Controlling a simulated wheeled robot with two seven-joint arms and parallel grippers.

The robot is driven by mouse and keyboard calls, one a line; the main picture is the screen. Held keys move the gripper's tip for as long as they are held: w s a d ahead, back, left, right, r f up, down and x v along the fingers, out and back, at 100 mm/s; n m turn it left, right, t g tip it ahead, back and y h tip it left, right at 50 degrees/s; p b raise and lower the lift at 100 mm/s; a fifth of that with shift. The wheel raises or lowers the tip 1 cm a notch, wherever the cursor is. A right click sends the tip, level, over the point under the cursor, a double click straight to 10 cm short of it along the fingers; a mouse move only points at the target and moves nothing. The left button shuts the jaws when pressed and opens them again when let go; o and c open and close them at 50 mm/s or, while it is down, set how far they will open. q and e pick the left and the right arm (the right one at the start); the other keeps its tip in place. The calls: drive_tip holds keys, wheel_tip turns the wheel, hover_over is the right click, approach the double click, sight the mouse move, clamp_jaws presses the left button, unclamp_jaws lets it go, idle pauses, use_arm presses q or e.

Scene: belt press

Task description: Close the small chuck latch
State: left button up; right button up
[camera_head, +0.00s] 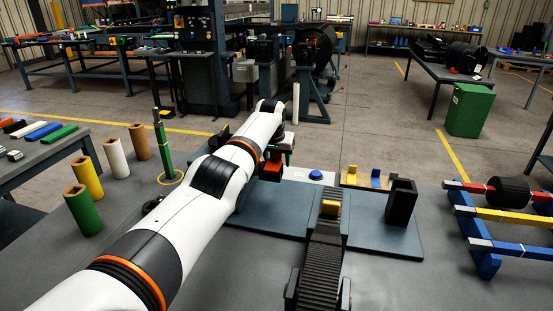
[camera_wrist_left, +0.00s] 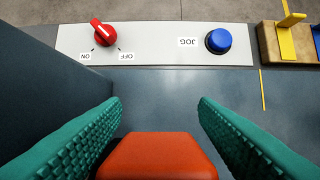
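An orange-red block (camera_wrist_left: 158,158) shows between my left fingers at the bottom of the left wrist view. An orange-red piece (camera_head: 271,168) also shows beside the arm's end in the head view. I cannot tell for sure whether it is the small chuck latch; no other part is clearly one. My left gripper (camera_wrist_left: 158,112) has its teal fingers apart, one on each side of the block, with narrow gaps visible. In the head view my white left arm hides most of the gripper and what lies under it. My right gripper is not in view.
A white panel (camera_wrist_left: 150,47) carries a red knob (camera_wrist_left: 103,33) and a blue button (camera_wrist_left: 218,40). A dark belt (camera_head: 322,255) with a yellow block (camera_head: 330,208) and a black upright holder (camera_head: 401,202) stand to the right. Several coloured cylinders stand at left.

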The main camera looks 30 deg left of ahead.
sight(273, 165)
use_arm(q)
drive_tip(key=shift+r, duration=0.15)
drive_tip(key=shift+s+r+p, duration=0.2)
drive_tip(key=shift+r+p, duration=0.15)
drive_tip(key=shift+r, duration=0.3)
drive_tip(key=v, duration=1)
drive_tip(key=shift+s+r, duration=0.15)
drive_tip(key=shift+d, duration=0.1)
